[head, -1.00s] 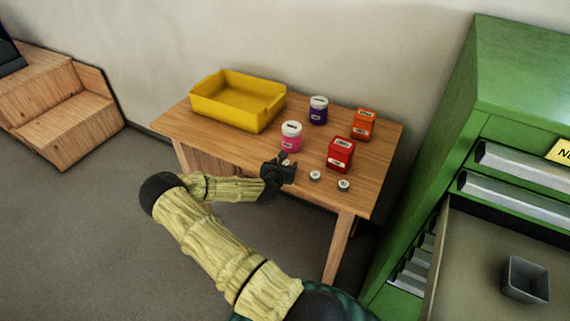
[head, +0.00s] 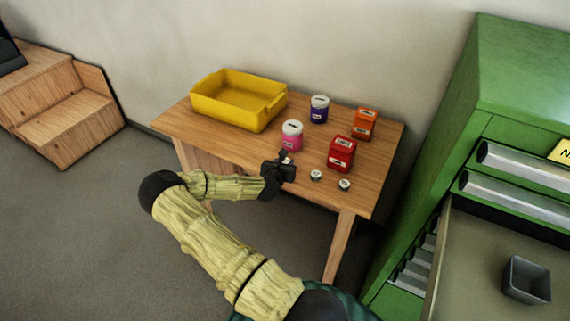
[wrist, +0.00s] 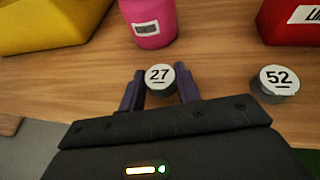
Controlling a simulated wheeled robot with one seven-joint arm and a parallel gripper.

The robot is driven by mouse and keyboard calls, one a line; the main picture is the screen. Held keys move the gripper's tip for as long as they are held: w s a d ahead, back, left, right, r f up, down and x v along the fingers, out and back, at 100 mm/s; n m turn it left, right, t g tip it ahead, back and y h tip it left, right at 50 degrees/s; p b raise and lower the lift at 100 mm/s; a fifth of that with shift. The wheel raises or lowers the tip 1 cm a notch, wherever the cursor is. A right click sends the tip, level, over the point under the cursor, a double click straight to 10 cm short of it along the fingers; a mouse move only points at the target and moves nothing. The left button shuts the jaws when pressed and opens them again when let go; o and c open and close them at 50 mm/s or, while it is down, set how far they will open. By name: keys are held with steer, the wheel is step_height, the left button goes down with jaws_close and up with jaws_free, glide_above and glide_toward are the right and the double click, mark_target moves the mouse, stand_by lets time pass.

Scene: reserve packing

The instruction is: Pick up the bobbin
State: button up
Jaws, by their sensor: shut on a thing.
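A small round bobbin (wrist: 159,76) with a white top marked 27 sits between my gripper's fingers in the wrist view. My gripper (wrist: 160,90) is shut on it. In the head view my gripper (head: 284,162) is at the front edge of the wooden table, in front of the pink jar, and mostly hides this bobbin. A second bobbin (wrist: 277,80), marked 52, stands to the right, apart from my fingers. In the head view two loose bobbins stand right of my gripper, one nearer (head: 316,175) and one farther right (head: 344,184).
On the table (head: 230,149) stand a yellow bin (head: 246,113), a pink jar (head: 291,138), a purple jar (head: 319,109), a red canister (head: 341,154) and an orange canister (head: 363,124). A green cabinet (head: 520,75) with an open drawer holding a grey cup (head: 526,281) is at right.

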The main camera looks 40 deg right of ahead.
step_height(320, 180, up, 10)
steer(key=shift+s+f+b, duration=0.15)
steer(key=shift+b, duration=0.35)
steer(key=a+f+n+t+y, duration=0.2)
steer(key=a+f+n+y, duration=0.1)
steer(key=a, duration=0.8)
steer(key=s+a+f+n+t+y, duration=0.1)
steer(key=a+f+n+y, duration=0.3)
steer(key=a, duration=0.7)
steer(key=a+f+n+t+y, duration=0.3)
steer(key=a+f+n+y, duration=0.1)
steer(key=a, duration=0.8)
steer(key=shift+s+f, duration=0.15)
steer(key=shift+f, duration=0.4)
steer(key=shift+d, duration=0.15)
